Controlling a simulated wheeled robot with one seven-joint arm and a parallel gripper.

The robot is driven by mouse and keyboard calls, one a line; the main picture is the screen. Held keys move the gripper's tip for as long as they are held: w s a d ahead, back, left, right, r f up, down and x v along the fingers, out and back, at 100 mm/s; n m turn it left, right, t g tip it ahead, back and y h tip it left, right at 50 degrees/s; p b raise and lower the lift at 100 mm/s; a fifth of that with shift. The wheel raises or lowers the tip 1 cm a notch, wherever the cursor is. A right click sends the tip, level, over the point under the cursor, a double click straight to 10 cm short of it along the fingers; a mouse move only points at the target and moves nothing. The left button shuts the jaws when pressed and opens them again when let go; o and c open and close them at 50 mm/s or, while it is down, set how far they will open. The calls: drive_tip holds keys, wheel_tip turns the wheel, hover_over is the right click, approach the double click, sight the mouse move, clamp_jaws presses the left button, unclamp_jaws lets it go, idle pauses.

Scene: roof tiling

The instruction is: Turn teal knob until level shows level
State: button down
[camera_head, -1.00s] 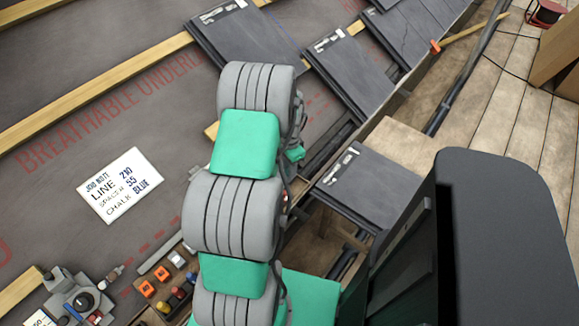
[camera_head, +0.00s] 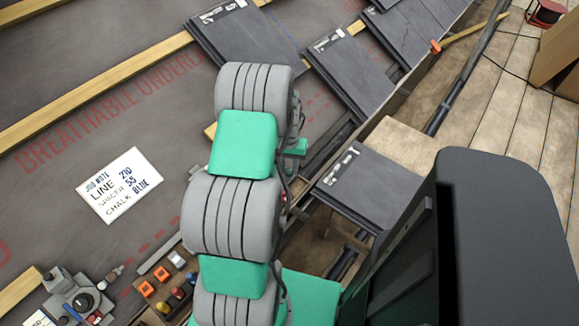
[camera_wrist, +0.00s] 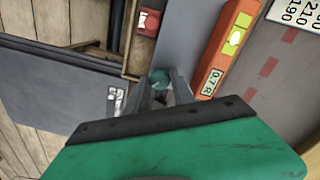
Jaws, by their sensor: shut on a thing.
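The teal knob (camera_wrist: 159,77) is a small round knob in the wrist view, between the tips of my gripper (camera_wrist: 161,88). My gripper is shut on it, one finger on each side. An orange level (camera_wrist: 228,48) lies just right of the knob on a grey strip. Its yellow-green vial (camera_wrist: 235,40) shows a pale bubble. A small display (camera_wrist: 211,82) on the level appears to read 0.7 R. In the head view my arm hides the knob, the level and my fingers.
A red block (camera_wrist: 147,22) sits in a wooden tray near the knob. A dark slate (camera_wrist: 50,90) lies to its left; slates (camera_head: 352,72) also line the roof edge in the head view. A job note (camera_head: 119,184) lies on the underlay. Loose tools are at lower left.

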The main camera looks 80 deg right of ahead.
sight(288, 170)
drive_tip(key=n, duration=0.3)
drive_tip(key=shift+r+n, duration=0.1)
drive_tip(key=shift+n, duration=2.1)
drive_tip(key=c, duration=1.1)
unclamp_jaws()
wheel_tip(288, 170, up, 8)
drive_tip(key=shift+w+a+f+p, duration=0.1)
drive_tip(key=shift+p, duration=0.3)
